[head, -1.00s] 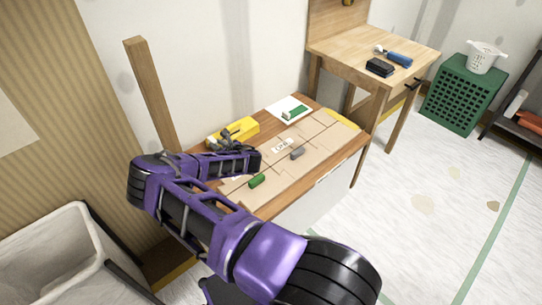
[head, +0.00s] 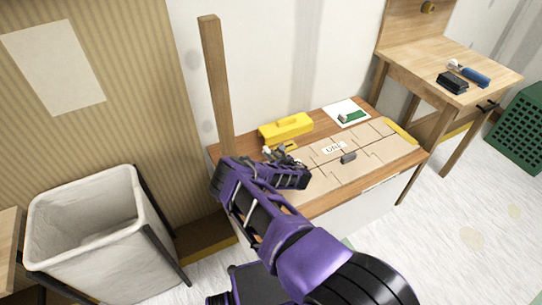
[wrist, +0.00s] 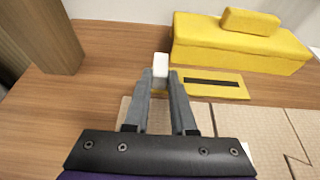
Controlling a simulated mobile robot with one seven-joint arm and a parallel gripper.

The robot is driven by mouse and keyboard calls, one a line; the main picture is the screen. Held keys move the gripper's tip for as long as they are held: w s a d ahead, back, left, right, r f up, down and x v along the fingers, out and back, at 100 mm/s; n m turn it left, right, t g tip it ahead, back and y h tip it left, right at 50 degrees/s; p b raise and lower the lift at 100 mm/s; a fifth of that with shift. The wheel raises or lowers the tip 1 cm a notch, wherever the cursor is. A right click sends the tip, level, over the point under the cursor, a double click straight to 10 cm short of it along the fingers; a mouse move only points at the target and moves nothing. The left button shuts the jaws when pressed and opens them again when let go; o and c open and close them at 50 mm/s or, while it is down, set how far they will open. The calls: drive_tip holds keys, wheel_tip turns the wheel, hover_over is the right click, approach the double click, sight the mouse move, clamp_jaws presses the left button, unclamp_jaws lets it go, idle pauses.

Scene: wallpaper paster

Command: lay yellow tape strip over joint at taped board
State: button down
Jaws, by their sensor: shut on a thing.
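My gripper (wrist: 160,72) is shut on a small white block (wrist: 160,64). It holds the block over the wooden table top; in the head view my gripper (head: 270,154) is at the table's left part. A flat yellow piece with a dark bar (wrist: 214,82) lies just right of the fingertips. I cannot tell whether it is the tape strip or a holder, or whether the white block belongs to a strip. The jointed tan board (head: 372,152) lies to the right, with a white label (head: 333,148) and a grey block (head: 348,157) on it. My arm hides its left part.
A yellow block with a raised top (head: 286,127) stands behind the flat yellow piece. A white card with a green block (head: 347,113) lies at the back. A yellow strip (head: 402,132) edges the board's right end. A wooden post (head: 216,90) rises at the left; a bin (head: 85,225) stands further left.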

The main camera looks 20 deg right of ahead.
drive_tip(key=shift+f, duration=0.15)
drive_tip(key=c, duration=0.7)
unclamp_jaws()
drive_tip(key=shift+c, duration=0.2)
